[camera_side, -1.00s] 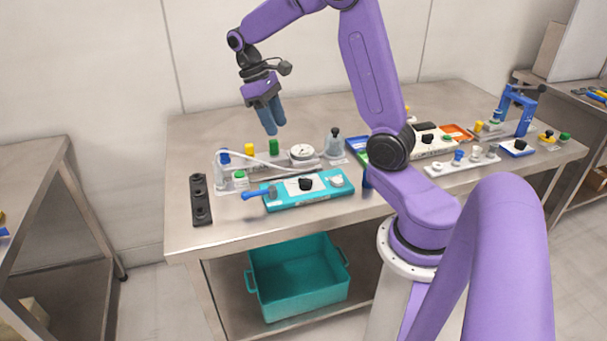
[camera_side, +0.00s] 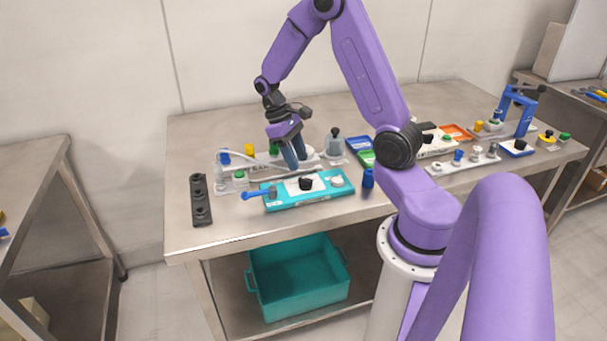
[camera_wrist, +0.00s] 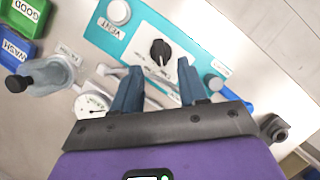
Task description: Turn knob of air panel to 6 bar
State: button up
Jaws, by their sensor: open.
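The air panel (camera_side: 329,194) is a teal plate on the front part of the table. Its black knob (camera_side: 306,183) sits on a white dial label near the middle; in the wrist view the knob (camera_wrist: 160,50) carries a light pointer mark, and the scale is too small to read. A blue lever (camera_side: 259,193) is at the panel's left end and a round white button (camera_side: 337,181) at its right. My gripper (camera_side: 297,167) has blue fingers pointing down, above and just behind the panel. In the wrist view my gripper (camera_wrist: 156,75) is open and empty, with the knob beyond its fingertips.
A white gauge (camera_wrist: 93,104) and tubing stand behind the panel. A grey bottle-like part with a black top (camera_side: 335,145) stands to the right. A black strip with round holders (camera_side: 200,200) lies left. A blue cylinder (camera_side: 368,178) stands right of the panel.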

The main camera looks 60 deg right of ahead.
aim_at(305, 179)
jog(key=x, duration=0.5)
jog(key=shift+s+f, duration=0.1)
jog(key=shift+f, duration=0.25)
grip_shut()
